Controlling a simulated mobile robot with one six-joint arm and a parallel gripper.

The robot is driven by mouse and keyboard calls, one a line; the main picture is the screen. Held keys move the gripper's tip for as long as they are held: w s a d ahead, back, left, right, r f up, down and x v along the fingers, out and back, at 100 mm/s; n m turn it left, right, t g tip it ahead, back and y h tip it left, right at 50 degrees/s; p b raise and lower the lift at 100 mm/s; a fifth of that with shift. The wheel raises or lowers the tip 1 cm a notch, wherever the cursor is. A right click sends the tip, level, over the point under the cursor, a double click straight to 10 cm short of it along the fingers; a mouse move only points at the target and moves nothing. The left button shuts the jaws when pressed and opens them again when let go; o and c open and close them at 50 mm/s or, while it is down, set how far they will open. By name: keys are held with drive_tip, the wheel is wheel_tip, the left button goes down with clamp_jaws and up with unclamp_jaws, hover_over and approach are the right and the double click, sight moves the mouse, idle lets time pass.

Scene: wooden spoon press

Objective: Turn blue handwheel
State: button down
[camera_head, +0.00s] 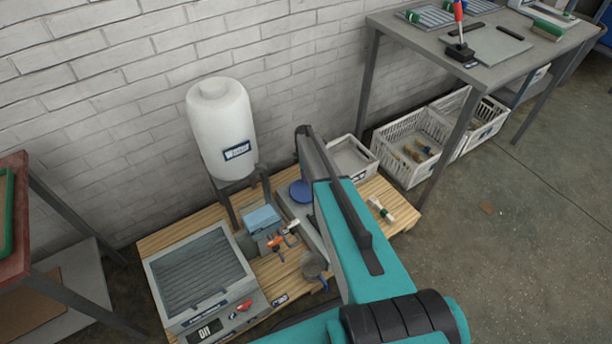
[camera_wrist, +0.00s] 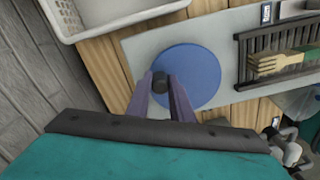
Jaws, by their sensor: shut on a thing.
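The blue handwheel (camera_wrist: 198,82) is a flat round disc on a grey plate in the wrist view. A dark round knob (camera_wrist: 160,82) stands near its left edge. My gripper (camera_wrist: 163,88) is shut on this knob, one finger on each side. The handwheel also shows in the head view (camera_head: 300,191), on the press on the wooden pallet, just left of my teal arm. My gripper's fingertips cannot be made out in the head view.
A white tank (camera_head: 220,125) stands behind the press, and a grey ribbed tray (camera_head: 200,270) sits at the pallet's left. A white bin (camera_head: 352,158) is behind my arm. A dark rack (camera_wrist: 245,62) is right of the wheel. A workbench (camera_head: 480,60) stands at the back right.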

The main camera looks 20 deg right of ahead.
drive_tip(key=shift+a, duration=0.15)
idle(0.3)
drive_tip(key=c, duration=1.6)
unclamp_jaws()
drive_tip(key=shift+o, duration=0.2)
drive_tip(key=shift+r, duration=0.15)
wheel_tip(320, 180, up, 14)
drive_tip(key=shift+f+p, duration=0.25)
drive_tip(key=shift+p, duration=0.05)
drive_tip(key=shift+w, duration=0.1)
